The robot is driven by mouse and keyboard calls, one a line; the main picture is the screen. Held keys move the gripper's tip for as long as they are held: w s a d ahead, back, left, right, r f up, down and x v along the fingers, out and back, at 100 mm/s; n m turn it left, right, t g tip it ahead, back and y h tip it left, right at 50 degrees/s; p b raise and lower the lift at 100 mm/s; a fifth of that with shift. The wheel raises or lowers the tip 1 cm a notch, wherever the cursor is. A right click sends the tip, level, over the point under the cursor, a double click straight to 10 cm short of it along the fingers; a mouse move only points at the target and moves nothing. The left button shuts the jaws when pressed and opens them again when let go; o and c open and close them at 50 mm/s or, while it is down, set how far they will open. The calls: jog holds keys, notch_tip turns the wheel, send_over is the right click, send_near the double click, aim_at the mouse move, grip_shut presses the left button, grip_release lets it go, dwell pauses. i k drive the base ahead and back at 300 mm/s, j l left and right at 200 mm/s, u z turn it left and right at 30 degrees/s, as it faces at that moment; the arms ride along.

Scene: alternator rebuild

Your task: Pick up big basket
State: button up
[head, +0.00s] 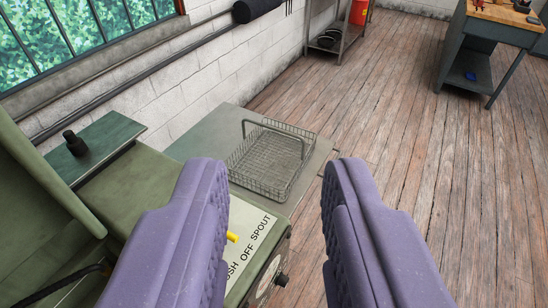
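The big basket (266,163) is a grey wire basket with a raised wire handle. It sits on a grey-green surface at the middle of the head view, beyond my gripper. My gripper (272,178) shows as two purple padded fingers, wide apart, with nothing between them. The basket appears in the gap between the fingertips, but lies farther off, and the left finger covers a little near its front left corner. I see no contact with it.
A green machine with a "SH OFF SPOUT" label (250,245) and a yellow part stands close in front, left. A dark bottle-like thing (75,143) sits on a green ledge. A workbench (490,30) stands far right. The wooden floor (420,140) at right is clear.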

aim_at(297, 136)
jog(key=i+l+u, duration=0.1)
jog(key=u, duration=1.1)
jog(key=i+l+u, duration=0.2)
jog(key=l+u, duration=0.2)
jog(key=i+l+u, duration=0.1)
jog(key=l+u, duration=0.25)
jog(key=l, duration=0.3)
jog(key=l+u, duration=0.5)
jog(key=l, duration=1.95)
jog(key=k, duration=0.05)
